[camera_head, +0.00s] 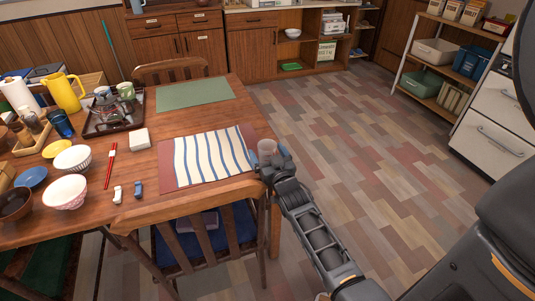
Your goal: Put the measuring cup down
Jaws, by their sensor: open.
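The fingers are small and partly hidden by my wrist, and the jaws are open. I cannot tell whether a finger touches the cup, and the cup's base is partly hidden.
A chair (195,235) stands at the table's front edge, close to my arm. A green placemat (194,93) lies farther back. Bowls (65,191), red chopsticks (111,165) and a dark tray (113,112) crowd the left side. The floor (345,140) right of the table is clear.

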